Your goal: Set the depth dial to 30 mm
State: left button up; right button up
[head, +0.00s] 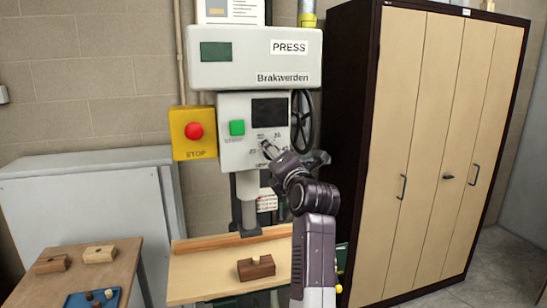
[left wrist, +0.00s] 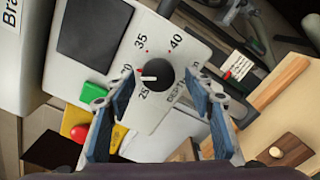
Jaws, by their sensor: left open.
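The depth dial (left wrist: 160,80) is a black round knob with a white pointer on the pale press panel (head: 231,150). In the left wrist view its pointer aims left, close to the red mark beside a partly hidden label ending in 0, between 25 and 35. The 35 and 40 labels lie farther round the scale. My left gripper (left wrist: 158,88) is open, with one blue-padded finger on each side of the knob; I cannot tell whether they touch it. In the head view the left gripper (head: 270,150) covers much of the dial. My right gripper is not in view.
A green button (head: 237,128) and a dark screen (head: 269,112) share the panel. A red stop button (head: 194,130) sits on a yellow box at the left. A brown block (head: 256,268) lies on the press table below. A tall cabinet (head: 425,150) stands at the right.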

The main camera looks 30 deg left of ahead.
pick_arm(q)
notch_tip(320, 180, up, 10)
jog(key=shift+s+f, duration=0.1)
jog(key=shift+f, duration=0.15)
jog(key=shift+a+r, duration=0.15)
jog(key=shift+r, duration=0.15)
jog(key=shift+w+f, duration=0.1)
jog(key=shift+w, duration=0.1)
jog(key=s+d+f+n+t+y+b, duration=0.1)
jog(key=s+d+f+n+t+b, duration=0.1)
jog(key=f+n+b, duration=0.35)
jog(key=s+d+f+n+t+y+b, duration=0.1)
jog(key=s+d+f+n+t+b, duration=0.15)
jog(key=f+b, duration=0.55)
jog(key=p+x, duration=0.3)
jog(key=x, duration=0.4)
jog(key=shift+r+n, duration=0.25)
jog(key=shift+n, duration=0.15)
jog(key=shift+a+g, duration=0.1)
jog(key=shift+g, duration=0.15)
